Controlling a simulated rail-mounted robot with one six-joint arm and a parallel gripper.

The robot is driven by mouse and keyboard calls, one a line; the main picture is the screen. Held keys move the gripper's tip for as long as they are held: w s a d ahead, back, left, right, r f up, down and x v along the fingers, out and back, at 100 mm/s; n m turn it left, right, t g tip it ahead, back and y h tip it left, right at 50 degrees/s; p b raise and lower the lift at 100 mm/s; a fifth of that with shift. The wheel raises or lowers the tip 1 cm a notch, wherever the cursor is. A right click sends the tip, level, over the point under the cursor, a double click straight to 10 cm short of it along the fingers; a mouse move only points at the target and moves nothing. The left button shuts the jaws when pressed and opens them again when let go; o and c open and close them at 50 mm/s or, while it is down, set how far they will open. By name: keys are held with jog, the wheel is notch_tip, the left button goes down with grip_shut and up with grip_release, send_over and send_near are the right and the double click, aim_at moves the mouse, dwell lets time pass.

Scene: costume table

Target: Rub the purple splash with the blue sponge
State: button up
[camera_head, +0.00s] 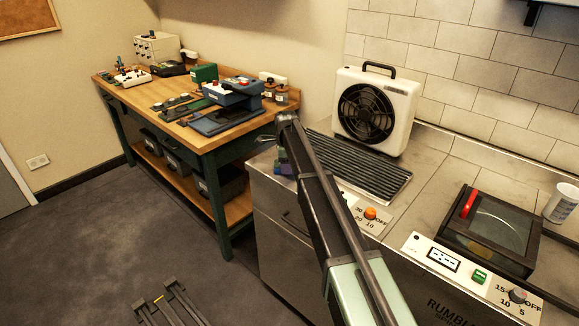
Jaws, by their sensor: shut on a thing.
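My arm reaches over the counter and hides most of my gripper (280,155), of which only a small part shows left of the dark arm link, low at the counter's left end. It is shut on a small blue to purple thing (285,169), taken as the blue sponge, mostly hidden behind the arm. I cannot tell whether it touches the counter. No purple splash can be made out for certain; some of the purple at that spot may be the splash.
Right of my arm are a ribbed black grill plate (362,167), a white fan heater (374,112), a glass-lidded box (490,232) and a white cup (562,203). A wooden workbench (168,112) with several devices stands at left. Some bare steel counter (440,165) lies between heater and box.

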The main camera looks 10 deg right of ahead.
jog(key=s+d, duration=0.2)
jog(key=s, duration=0.1)
jog(key=shift+s+d+f, duration=0.1)
jog(key=shift+s+d, duration=0.05)
jog(key=shift+d, duration=0.05)
jog(key=shift+s+d, duration=1.5)
jog(key=shift+s, duration=0.1)
jog(key=shift+w+a, duration=0.1)
jog(key=shift+r, duration=0.25)
notch_tip(320, 180, up, 6)
jog(key=p, duration=0.5)
jog(key=shift+f+p, duration=0.15)
jog(key=shift+p, duration=0.25)
